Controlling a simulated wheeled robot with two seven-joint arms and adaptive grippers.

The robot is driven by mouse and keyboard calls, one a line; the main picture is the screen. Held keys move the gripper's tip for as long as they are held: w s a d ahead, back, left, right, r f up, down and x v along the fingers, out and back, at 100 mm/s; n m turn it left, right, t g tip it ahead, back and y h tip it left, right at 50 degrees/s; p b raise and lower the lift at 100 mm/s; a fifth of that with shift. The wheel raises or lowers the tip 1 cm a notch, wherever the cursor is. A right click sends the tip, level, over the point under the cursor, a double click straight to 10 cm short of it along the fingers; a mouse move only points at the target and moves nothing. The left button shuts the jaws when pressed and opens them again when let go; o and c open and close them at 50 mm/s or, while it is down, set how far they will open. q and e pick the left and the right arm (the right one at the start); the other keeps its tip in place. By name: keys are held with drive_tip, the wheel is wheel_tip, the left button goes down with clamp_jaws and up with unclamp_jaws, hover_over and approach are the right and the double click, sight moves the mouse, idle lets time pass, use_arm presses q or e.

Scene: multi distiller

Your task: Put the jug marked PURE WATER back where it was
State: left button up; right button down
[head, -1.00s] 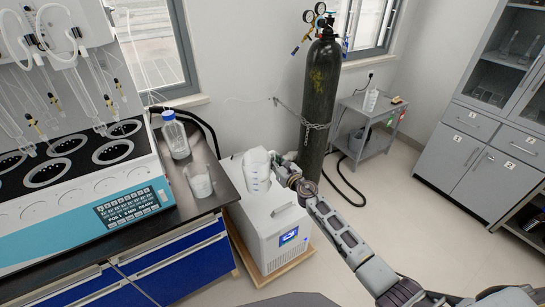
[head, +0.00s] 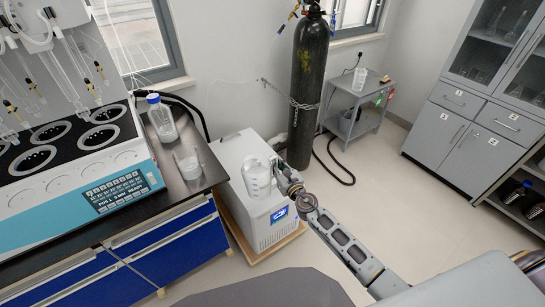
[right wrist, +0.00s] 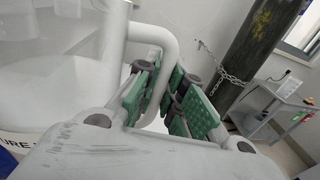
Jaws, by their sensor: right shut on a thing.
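A clear jug (head: 257,180) is held upright in the head view, in front of the white chiller unit. My right gripper (head: 281,170) is at its right side. In the right wrist view the jug (right wrist: 50,75) fills the left side. Its white handle (right wrist: 158,38) passes between the green-padded fingers of my right gripper (right wrist: 172,98), which are shut on it. Part of a label reading "URE" shows at the lower left edge; the rest is cut off. My left gripper is not in view.
A beaker (head: 187,162) and a blue-capped bottle (head: 162,120) stand on the dark counter (head: 192,190) beside the distiller (head: 75,170). Behind are a chained gas cylinder (head: 308,90) and a grey side table (head: 350,97). Floor at right is open.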

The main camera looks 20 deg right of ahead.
drive_tip(key=s+d+m+h, duration=0.2)
drive_tip(key=s+h, duration=0.1)
drive_tip(key=s, duration=1.2)
drive_tip(key=shift+s+r+t, duration=0.15)
drive_tip(key=shift+r+t, duration=0.15)
drive_tip(key=shift+r, duration=0.15)
drive_tip(key=shift+d, duration=0.1)
